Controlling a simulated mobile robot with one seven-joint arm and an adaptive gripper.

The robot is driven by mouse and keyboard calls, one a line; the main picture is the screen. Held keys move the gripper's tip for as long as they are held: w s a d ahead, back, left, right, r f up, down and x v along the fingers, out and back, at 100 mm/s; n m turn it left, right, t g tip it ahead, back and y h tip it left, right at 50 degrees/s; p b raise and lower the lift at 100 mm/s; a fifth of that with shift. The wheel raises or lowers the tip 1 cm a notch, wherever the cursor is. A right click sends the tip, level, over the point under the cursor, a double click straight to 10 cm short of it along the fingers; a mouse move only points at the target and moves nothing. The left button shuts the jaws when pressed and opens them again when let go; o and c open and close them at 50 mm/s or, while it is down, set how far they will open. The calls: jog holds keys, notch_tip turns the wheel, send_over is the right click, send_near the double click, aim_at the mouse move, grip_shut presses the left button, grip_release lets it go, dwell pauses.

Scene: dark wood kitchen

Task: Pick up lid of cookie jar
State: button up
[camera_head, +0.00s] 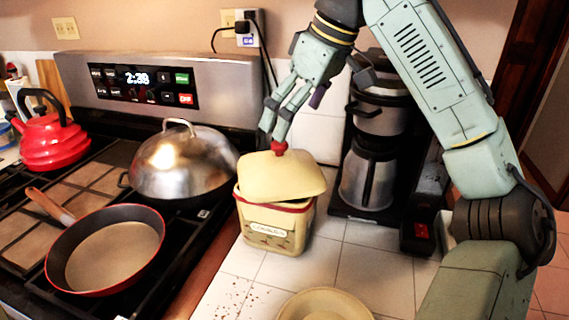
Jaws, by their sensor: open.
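The cookie jar (275,229) is a square cream tin with a red rim and a label, standing on the white tiled counter right of the stove. Its cream lid (282,178) with a red knob (279,148) sits tilted over the jar's top, and part of the red rim shows below it. My gripper (274,137) reaches down from above with its fingertips at the red knob. The fingers are open around or just beside the knob; I cannot tell whether they touch it.
A coffee maker (368,176) stands close behind and right of the jar. A domed steel wok (182,160), a red-rimmed pan (106,250) and a red kettle (52,140) are on the stove. A cream bowl (322,306) sits in front. Tiles right of the jar are clear.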

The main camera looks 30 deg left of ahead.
aim_at(280, 148)
jog(key=x, duration=0.2)
jog(key=p+x, duration=0.1)
jog(key=x, duration=0.5)
jog(key=shift+w+a, duration=0.15)
jog(key=shift+a, duration=0.15)
jog(key=shift+c, duration=0.4)
jog(key=c, duration=1)
jog(key=shift+f, duration=0.1)
jog(key=c, duration=0.8)
jog(key=shift+d, duration=0.1)
jog(key=shift+c, duration=0.2)
jog(key=shift+c, duration=0.8)
